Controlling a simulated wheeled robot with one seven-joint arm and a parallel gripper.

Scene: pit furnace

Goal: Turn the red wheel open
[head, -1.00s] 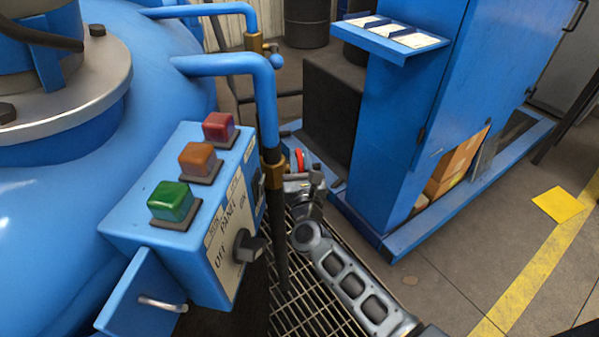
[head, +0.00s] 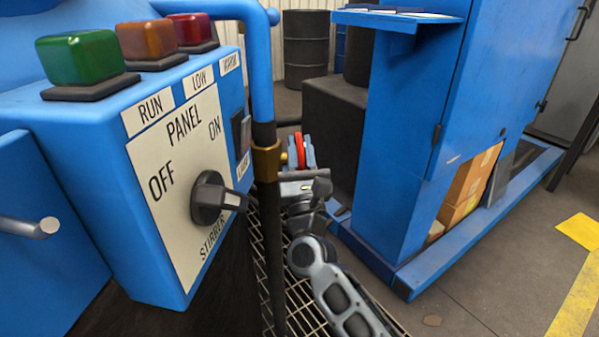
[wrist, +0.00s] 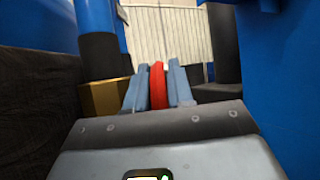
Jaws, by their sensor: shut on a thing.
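The red wheel (head: 300,150) shows edge-on in the head view, just right of the pipe with the brass fitting (head: 267,158). In the wrist view the red wheel (wrist: 157,86) stands upright between the two blue-grey fingers. My gripper (head: 302,152) is shut on the red wheel, with one finger on each side; it also shows in the wrist view (wrist: 157,90). Most of the wheel and its hub are hidden by my fingers and wrist, so I cannot tell how far it is turned.
A blue control panel (head: 170,190) with a black knob and green, orange and red buttons stands close at the left. A tall blue cabinet (head: 440,130) stands at the right. Metal grating (head: 300,300) lies below; dark drums (head: 306,50) stand behind.

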